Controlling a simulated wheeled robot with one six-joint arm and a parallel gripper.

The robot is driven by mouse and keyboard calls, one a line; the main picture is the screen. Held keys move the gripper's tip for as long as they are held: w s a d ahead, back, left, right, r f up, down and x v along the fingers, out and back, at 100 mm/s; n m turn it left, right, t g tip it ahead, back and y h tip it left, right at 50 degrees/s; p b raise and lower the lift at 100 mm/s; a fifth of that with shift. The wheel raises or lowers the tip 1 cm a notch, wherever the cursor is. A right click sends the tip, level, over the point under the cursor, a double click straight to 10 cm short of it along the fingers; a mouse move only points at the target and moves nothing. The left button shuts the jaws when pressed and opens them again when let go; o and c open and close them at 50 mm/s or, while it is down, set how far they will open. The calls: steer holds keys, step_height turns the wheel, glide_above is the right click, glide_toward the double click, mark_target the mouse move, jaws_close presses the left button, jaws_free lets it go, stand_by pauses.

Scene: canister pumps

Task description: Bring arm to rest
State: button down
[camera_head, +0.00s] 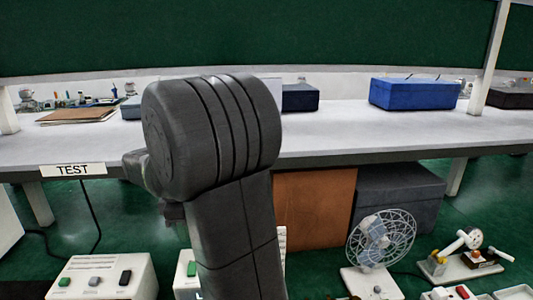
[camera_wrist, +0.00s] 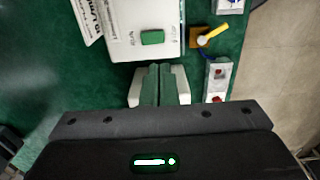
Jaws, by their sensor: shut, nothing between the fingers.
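My gripper (camera_wrist: 159,86) shows in the wrist view, with its two pale fingers with green pads together and nothing between them. It points toward a white box with a green button (camera_wrist: 152,37), apart from it as far as I can tell. In the head view my dark arm fills the middle, and the gripper itself is hidden behind it. The arm is bent, with its thick joint high in front of the bench.
A grey bench (camera_head: 340,132) with a TEST label (camera_head: 72,170) crosses the head view. A blue box (camera_head: 414,93) stands on it. Below are a white control box (camera_head: 103,278), a fan (camera_head: 380,238) and a gauge device (camera_head: 465,253). A yellow-handled valve (camera_wrist: 211,35) is right in the wrist view.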

steer(key=f, duration=0.2)
steer(key=w+f, duration=0.1)
steer(key=f, duration=0.1)
steer(key=f+b, duration=0.1)
steer(key=f, duration=0.2)
steer(key=shift+w+a, duration=0.15)
steer(key=shift+a, duration=0.05)
steer(key=shift+w+f+b, duration=0.25)
steer(key=shift+w+b, duration=0.2)
steer(key=shift+b, duration=0.4)
step_height(320, 180, up, 7)
steer(key=shift+w+a+f, duration=0.1)
steer(key=shift+f, duration=0.05)
